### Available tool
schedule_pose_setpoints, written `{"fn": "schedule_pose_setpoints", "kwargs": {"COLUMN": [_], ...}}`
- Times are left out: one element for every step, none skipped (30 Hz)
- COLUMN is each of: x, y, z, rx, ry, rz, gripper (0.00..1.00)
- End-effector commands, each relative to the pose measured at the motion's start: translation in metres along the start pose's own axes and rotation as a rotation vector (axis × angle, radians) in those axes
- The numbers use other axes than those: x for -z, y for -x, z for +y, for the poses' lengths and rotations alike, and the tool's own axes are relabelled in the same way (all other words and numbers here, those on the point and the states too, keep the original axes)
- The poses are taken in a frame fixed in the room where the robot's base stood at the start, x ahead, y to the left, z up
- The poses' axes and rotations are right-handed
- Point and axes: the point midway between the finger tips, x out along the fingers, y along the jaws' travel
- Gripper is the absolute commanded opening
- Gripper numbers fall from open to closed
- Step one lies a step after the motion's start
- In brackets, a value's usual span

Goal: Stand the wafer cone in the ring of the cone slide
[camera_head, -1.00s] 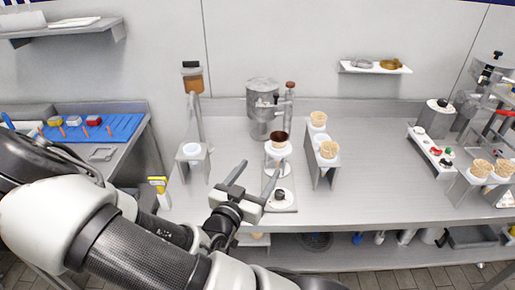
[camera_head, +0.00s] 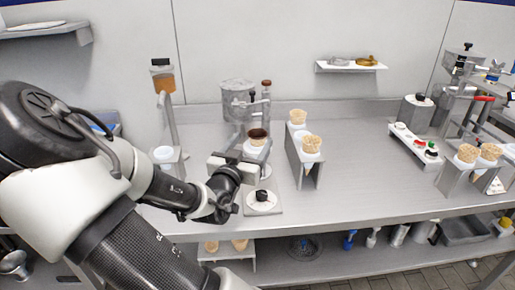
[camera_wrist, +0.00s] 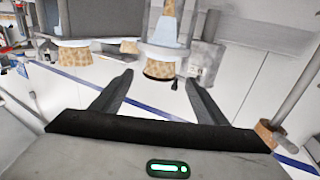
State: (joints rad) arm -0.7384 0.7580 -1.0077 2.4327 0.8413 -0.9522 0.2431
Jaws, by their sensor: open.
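In the head view a cone with a dark brown top (camera_head: 258,134) stands upright in a white ring (camera_head: 254,150) below the metal dispenser. A pale base plate with a black knob (camera_head: 262,203) lies in front; I take this stand for the cone slide. Two plain wafer cones, the nearer (camera_head: 312,145) and the farther (camera_head: 298,116), stand in a grey rack to the right. My gripper (camera_head: 238,160) is open and empty, close to the dark-topped cone. In the wrist view, which looks upside down, that cone (camera_wrist: 161,69) shows between the fingertips (camera_wrist: 158,78), apparently beyond them.
The grey rack (camera_head: 309,172) and metal dispenser (camera_head: 239,96) stand close by. A left stand (camera_head: 167,160) holds a white cup. More cones (camera_head: 467,153) and a button panel (camera_head: 417,147) are at right. The counter between rack and panel is clear.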

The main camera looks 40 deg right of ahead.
Motion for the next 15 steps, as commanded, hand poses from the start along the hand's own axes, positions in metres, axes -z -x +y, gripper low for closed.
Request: {"fn": "schedule_pose_setpoints", "kwargs": {"x": [0.0, 0.0, 0.0, -0.001, -0.001, -0.001, -0.001, -0.002, -0.002, -0.001, -0.001, -0.001, -0.001, -0.001, -0.001], "y": [-0.003, -0.004, -0.007, -0.009, -0.013, -0.019, -0.024, -0.029, -0.035, -0.04, -0.043, -0.048, -0.051, -0.053, -0.055], "z": [0.0, 0.0, 0.0, 0.001, 0.001, 0.002, 0.002, 0.002, 0.002, 0.002, 0.002, 0.002, 0.002, 0.002, 0.002], "rx": [0.0, 0.0, -0.001, -0.001, -0.002, -0.003, -0.003, -0.003, -0.003, -0.003, -0.002, -0.002, -0.002, -0.001, 0.0], "ry": [-0.001, -0.001, -0.001, -0.001, -0.001, -0.002, -0.002, -0.001, -0.001, 0.0, 0.0, -0.001, -0.002, -0.002, -0.001], "rz": [0.001, 0.001, 0.001, 0.001, 0.001, 0.001, 0.002, 0.002, 0.003, 0.002, 0.001, 0.001, 0.001, 0.001, 0.0], "gripper": [0.67, 0.67, 0.67, 0.67, 0.67, 0.67, 0.67, 0.67, 0.67, 0.67, 0.67, 0.67, 0.67, 0.67, 0.67]}}
